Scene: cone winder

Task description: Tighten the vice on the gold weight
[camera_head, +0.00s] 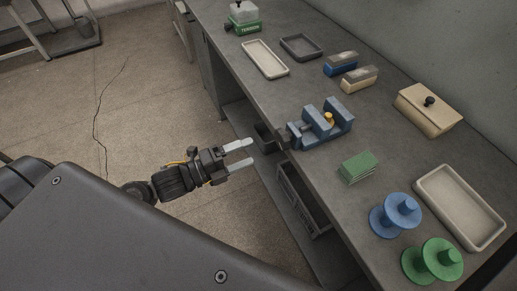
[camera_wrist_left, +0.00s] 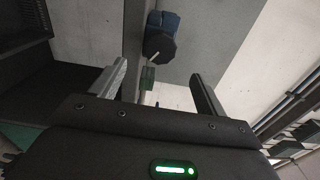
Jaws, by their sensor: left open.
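The blue vice (camera_head: 321,124) sits at the near edge of the grey bench. The gold weight (camera_head: 328,117) is between its jaws; I cannot tell whether both jaws touch it. The vice's dark handle end (camera_head: 283,135) sticks out past the bench edge toward my left gripper. My left gripper (camera_head: 249,154) is open and empty, off the bench edge, to the left of the vice and apart from it. In the left wrist view, a dark round knob (camera_wrist_left: 159,46) with a blue block behind it shows beyond the open fingers (camera_wrist_left: 160,85). My right gripper is not in view.
On the bench are green pads (camera_head: 358,167), blue (camera_head: 395,215) and green (camera_head: 432,262) spools, an empty cream tray (camera_head: 460,207), a cream box (camera_head: 428,110), two small blocks (camera_head: 350,71), two trays (camera_head: 265,59) and a green tension unit (camera_head: 243,20). Open floor lies left.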

